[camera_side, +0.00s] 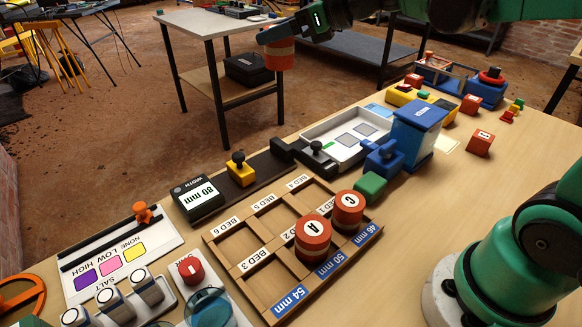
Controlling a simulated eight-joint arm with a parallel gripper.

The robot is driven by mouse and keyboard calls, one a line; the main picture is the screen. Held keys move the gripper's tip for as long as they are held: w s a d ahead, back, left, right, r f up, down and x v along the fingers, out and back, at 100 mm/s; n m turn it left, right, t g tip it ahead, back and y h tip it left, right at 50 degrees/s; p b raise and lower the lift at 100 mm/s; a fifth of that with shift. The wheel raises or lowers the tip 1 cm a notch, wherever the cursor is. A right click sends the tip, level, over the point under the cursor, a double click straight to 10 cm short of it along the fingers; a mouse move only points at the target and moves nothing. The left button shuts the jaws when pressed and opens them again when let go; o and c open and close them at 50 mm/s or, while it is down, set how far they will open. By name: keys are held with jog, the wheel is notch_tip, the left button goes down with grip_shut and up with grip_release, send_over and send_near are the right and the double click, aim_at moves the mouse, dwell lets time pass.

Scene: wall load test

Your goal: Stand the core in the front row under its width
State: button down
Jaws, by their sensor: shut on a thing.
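My gripper (282,42), at the top of the view, is shut on a round red-brown core (279,59) with a paler band. It holds the core high, with the floor and a side table behind it. The wooden rack (222,257) has two rows of compartments. Its front edge reads 54 mm, 50 mm and 46 mm. Core A (313,231) stands upright at 50 mm and core C (349,203) upright at 46 mm. The 54 mm compartment (265,281) is empty, as is the back row. The width gauge (197,198) reads 80 mm; the held core's top is hidden.
Behind the rack are a gauge rail with a yellow slider (241,172), a white tray (322,129) and a blue press-like box (415,132). A green block (370,188) sits by the rack's right end. Salt containers (115,303) stand at front left.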

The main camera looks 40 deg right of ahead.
jog(key=shift+s+d+r+m+t+h, duration=0.3)
jog(key=shift+s+r+m+h, duration=0.05)
jog(key=shift+s+m+h, duration=0.35)
jog(key=shift+s+d+r+m+t+h, duration=0.25)
jog(key=shift+s+r+m+t+h, duration=0.05)
jog(key=shift+s+m+h, duration=0.35)
jog(key=shift+w, duration=0.1)
jog(key=shift+w+a+f+n+y, duration=0.1)
jog(key=shift+w+f+n+y, duration=0.05)
jog(key=shift+w+n+y, duration=0.15)
jog(key=w+a+f+n+g+y, duration=0.1)
jog(key=w+f+n+g+y, duration=0.4)
jog(key=n+g+y, duration=0.1)
jog(key=shift+w+a+n+g+y, duration=0.25)
jog(key=shift+n+y, duration=0.4)
jog(key=shift+n, duration=0.6)
jog(key=shift+f, duration=0.15)
notch_tip(320, 180, down, 17)
jog(key=shift+f, duration=0.2)
jog(key=shift+f, duration=0.15)
jog(key=shift+c, duration=0.7)
grip_release()
